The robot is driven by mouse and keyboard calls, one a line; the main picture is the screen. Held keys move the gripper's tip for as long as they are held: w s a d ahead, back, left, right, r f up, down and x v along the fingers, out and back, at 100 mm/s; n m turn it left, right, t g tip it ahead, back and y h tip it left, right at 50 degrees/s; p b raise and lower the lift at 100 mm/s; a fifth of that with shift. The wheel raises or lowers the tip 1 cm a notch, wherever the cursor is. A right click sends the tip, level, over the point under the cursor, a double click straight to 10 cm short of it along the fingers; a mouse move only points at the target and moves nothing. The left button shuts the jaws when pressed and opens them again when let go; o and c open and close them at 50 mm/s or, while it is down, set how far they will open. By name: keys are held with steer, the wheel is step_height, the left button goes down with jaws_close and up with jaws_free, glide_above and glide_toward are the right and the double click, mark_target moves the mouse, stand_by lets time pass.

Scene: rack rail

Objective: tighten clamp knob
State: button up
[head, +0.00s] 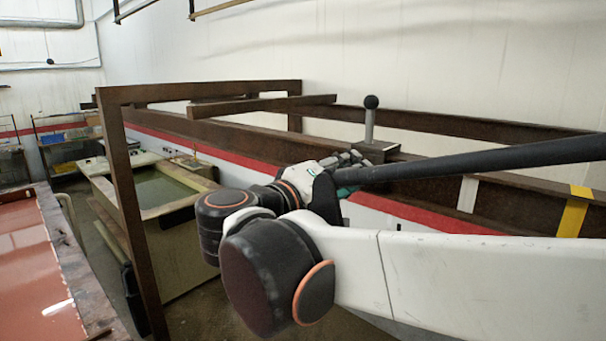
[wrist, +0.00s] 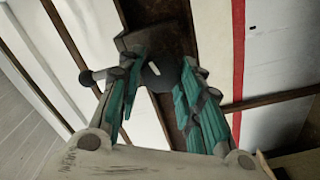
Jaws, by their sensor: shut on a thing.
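The clamp (head: 375,152) is a dark block on the brown rail (head: 235,139), with a grey upright lever that ends in a black ball (head: 371,102). The ball also shows left of the fingers in the wrist view (wrist: 87,79). The clamp knob (wrist: 163,78) is dark and round with a white mark, and sits between my fingers in the wrist view. My gripper (wrist: 160,88), with teal finger pads, is shut on the knob from both sides. In the head view my gripper (head: 345,163) is at the clamp's near side, and the knob is hidden.
A brown frame post (head: 137,215) stands left of my arm. Behind it is a tank (head: 165,190) with greenish liquid; a vat of reddish liquid (head: 35,265) is at far left. A dark round bar (head: 480,163) crosses the right side. Yellow tape (head: 572,217) marks the rail.

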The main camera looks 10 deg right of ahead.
steer(key=o, duration=1.1)
steer(key=shift+c, duration=0.2)
steer(key=v, duration=1.2)
steer(key=shift+f, duration=0.1)
